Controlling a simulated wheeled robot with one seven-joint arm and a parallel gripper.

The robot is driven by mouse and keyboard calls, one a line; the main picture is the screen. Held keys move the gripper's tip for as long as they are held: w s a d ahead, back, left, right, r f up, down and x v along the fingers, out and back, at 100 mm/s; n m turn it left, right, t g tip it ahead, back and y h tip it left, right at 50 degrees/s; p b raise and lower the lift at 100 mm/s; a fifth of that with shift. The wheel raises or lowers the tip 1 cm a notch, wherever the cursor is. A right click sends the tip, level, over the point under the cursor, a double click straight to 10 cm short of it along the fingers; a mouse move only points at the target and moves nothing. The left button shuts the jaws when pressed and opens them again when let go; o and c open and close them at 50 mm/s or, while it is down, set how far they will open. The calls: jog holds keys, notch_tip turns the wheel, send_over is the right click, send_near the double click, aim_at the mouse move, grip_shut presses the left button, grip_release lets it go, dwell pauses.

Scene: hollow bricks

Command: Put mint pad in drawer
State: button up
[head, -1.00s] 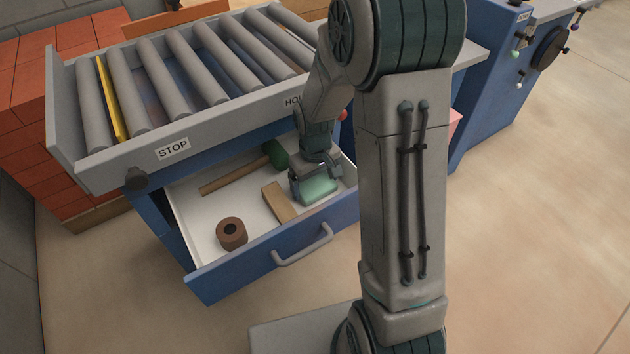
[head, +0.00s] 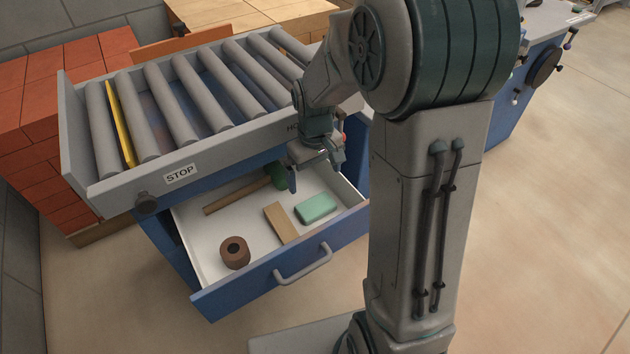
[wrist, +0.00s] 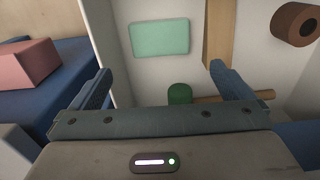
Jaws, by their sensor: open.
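The mint pad (head: 316,208) lies flat in the open drawer (head: 213,297), toward its right end, beside a wooden block. It also shows in the wrist view (wrist: 160,38), apart from the fingers. My gripper (head: 316,177) is open and empty. It hangs above the back right part of the drawer, behind and above the pad. In the wrist view both fingers of my gripper (wrist: 162,85) are spread wide with nothing between them.
The drawer also holds a wooden block (head: 280,223), a brown ring (head: 235,253) and a green-headed mallet (head: 235,196). A roller conveyor (head: 160,110) marked STOP overhangs the drawer's back. A pink block (wrist: 25,65) lies outside the drawer in the wrist view.

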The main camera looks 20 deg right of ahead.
jog(key=s+r+m, duration=0.1)
jog(key=s+r, duration=0.3)
jog(key=s, duration=0.4)
jog(key=s+r+m+t, duration=0.1)
jog(key=s+r, duration=0.3)
jog(key=s, duration=0.4)
jog(key=shift+d+m, duration=0.35)
jog(key=shift+m, duration=0.35)
jog(key=shift+s+r, duration=0.1)
